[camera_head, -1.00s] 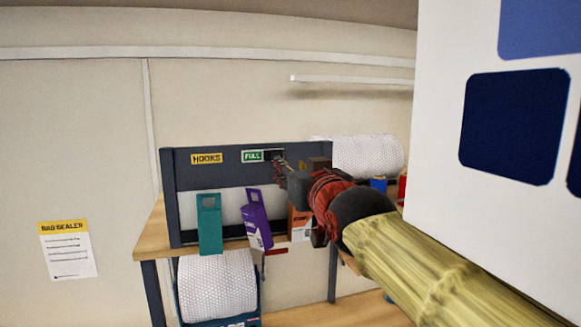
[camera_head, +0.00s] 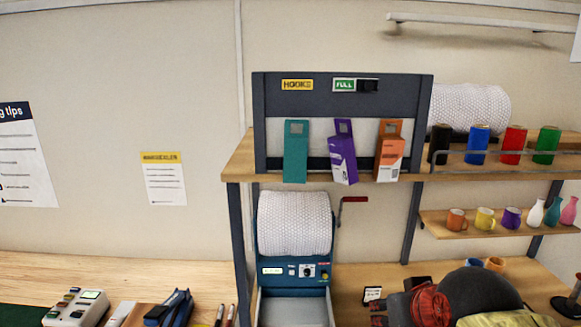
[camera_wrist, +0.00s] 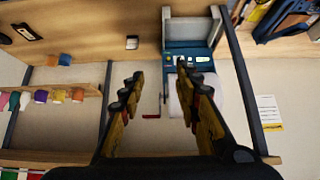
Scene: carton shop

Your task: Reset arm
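My arm and gripper (camera_head: 382,312) are low at the right of the head view, over the lower bench and below the hook rack. In the wrist view my gripper (camera_wrist: 160,72) has its two fingers spread wide, with nothing between them. A teal carton (camera_head: 295,155), a purple carton (camera_head: 344,158) and an orange carton (camera_head: 389,152) hang side by side on the dark hook rack (camera_head: 310,102). The purple one looks tilted. A green FULL sign (camera_head: 344,85) is on the rack. My gripper is well apart from the cartons.
A blue bubble-wrap machine (camera_head: 295,270) stands under the rack, with a red crank (camera_head: 352,200) beside it. Colored cans (camera_head: 478,140), mugs (camera_head: 485,217) and vases (camera_head: 552,212) line the right shelves. A label device (camera_head: 80,308) and tools sit on the left bench.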

